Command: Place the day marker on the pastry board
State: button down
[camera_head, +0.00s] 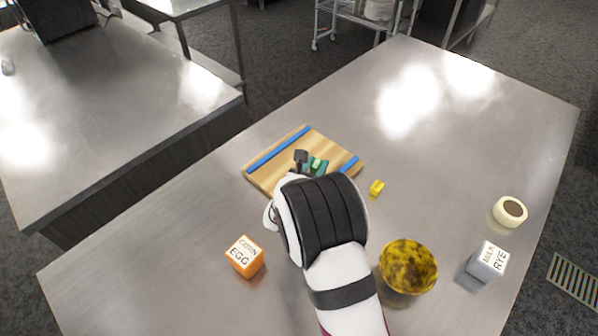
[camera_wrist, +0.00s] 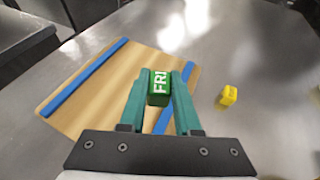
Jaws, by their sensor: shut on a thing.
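The day marker (camera_wrist: 159,88) is a small green block with white "FRI" lettering, seen in the wrist view. My gripper (camera_wrist: 160,85) has its teal fingers shut on the marker, one on each side. The pastry board (camera_wrist: 98,85) is a wooden board with blue strips near two opposite ends. In the head view the pastry board (camera_head: 265,177) lies on the steel table. There my gripper (camera_head: 315,165) and the green marker (camera_head: 316,163) appear over the board's right part. I cannot tell whether the marker touches the board. My arm hides the board's near corner.
A small yellow block (camera_head: 376,187) lies just right of the board. An orange lettered cube (camera_head: 245,257), a mottled yellow bowl (camera_head: 408,266), a grey lettered cube (camera_head: 486,262) and a cream round item (camera_head: 509,211) stand nearer the front. The table beyond the board is clear.

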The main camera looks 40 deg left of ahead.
jog(key=a+f, duration=0.1)
jog(key=s+a+f, duration=0.1)
jog(key=a, duration=0.1)
jog(key=s+a+f, duration=0.1)
jog(key=shift+a+f, duration=0.2)
jog(key=shift+a, duration=0.2)
jog(key=shift+a+f, duration=0.1)
jog(key=shift+f, duration=1.85)
jog(key=shift+f, duration=0.15)
jog(key=c, duration=0.6)
grip_release()
